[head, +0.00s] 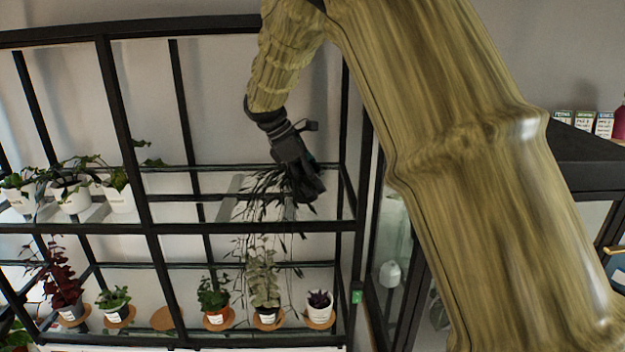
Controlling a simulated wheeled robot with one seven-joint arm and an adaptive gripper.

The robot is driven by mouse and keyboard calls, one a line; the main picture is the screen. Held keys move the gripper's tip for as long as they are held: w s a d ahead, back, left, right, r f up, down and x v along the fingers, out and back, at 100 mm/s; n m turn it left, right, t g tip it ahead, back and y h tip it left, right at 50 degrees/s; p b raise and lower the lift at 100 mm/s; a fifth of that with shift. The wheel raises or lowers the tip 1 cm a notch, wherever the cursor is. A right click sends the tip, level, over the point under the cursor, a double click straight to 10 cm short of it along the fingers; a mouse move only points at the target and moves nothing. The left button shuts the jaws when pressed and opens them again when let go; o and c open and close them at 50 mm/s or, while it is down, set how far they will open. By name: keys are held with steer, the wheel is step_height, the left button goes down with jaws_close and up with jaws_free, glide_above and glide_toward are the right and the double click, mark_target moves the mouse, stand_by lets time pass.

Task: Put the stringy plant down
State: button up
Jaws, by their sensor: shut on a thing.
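The stringy plant (262,186) is a mass of thin dark strands at the upper shelf level of the black rack, right of centre. My gripper (307,188) points down and is shut on the plant, at the right side of its strands. Strands spread left and hang down past the shelf bar toward the lower shelf. The plant's pot is not clearly visible; my gripper and the strands cover that area. I cannot tell whether the plant touches the shelf.
Several white-potted plants (72,198) stand on the upper shelf at left. The lower shelf holds several potted plants on wooden saucers, with one bare saucer (164,319) among them. Black rack bars (250,228) run close around my gripper. A dark cabinet (590,150) is at right.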

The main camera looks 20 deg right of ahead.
steer(key=o, duration=1.3)
steer(key=shift+f, duration=0.1)
steer(key=shift+v, duration=2.8)
steer(key=shift+s+a, duration=0.55)
steer(key=shift+s, duration=1.4)
steer(key=shift+s+a, duration=0.55)
steer(key=shift+s, duration=1.4)
steer(key=shift+s+a, duration=0.55)
steer(key=shift+s, duration=1.35)
steer(key=shift+f, duration=0.1)
